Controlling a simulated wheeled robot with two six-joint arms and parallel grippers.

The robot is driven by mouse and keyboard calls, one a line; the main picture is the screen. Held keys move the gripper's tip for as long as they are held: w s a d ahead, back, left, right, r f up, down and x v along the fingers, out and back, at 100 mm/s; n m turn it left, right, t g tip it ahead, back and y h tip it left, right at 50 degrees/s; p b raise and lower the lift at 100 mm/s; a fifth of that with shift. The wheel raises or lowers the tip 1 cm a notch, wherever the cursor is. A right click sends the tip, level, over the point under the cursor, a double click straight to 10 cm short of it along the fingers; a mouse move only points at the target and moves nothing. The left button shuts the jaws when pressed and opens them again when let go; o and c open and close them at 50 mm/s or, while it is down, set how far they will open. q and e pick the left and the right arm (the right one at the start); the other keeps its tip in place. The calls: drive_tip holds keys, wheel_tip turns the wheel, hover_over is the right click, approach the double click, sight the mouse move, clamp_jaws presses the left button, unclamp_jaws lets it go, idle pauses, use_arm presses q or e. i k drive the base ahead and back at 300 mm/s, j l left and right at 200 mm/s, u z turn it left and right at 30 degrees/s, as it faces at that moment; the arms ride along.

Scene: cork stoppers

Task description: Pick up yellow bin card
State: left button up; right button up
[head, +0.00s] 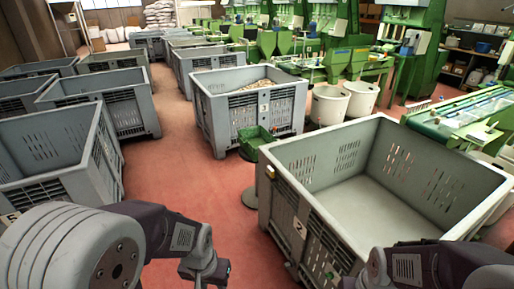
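A small yellow piece (271,171), which may be the yellow bin card, sits at the left corner of the near right grey bin (345,150), by its rim. It is too small to read. My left gripper (205,272) hangs low in front of that bin, apart from the yellow piece. It is partly cut off by the bottom edge, and its fingers are too unclear to judge. My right arm (440,266) comes in at the bottom right, in front of the same bin. Its gripper is below the picture edge.
The near right bin looks empty. A green tray (257,139) on a stand is behind its left corner. A bin marked 3 (238,112) holds cork-coloured pieces. More bins (58,165) line the left. Red floor (185,180) is clear between the rows. Green machines stand at the back.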

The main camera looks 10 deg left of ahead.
sight(271, 171)
drive_tip(key=i+j+z, duration=0.95)
drive_tip(key=j, duration=0.15)
drive_tip(key=i+j+z, duration=0.2)
drive_tip(key=j, duration=0.15)
drive_tip(key=j+z, duration=0.25)
drive_tip(key=i+j+z, duration=0.1)
drive_tip(key=j+z, duration=0.15)
drive_tip(key=j, duration=0.3)
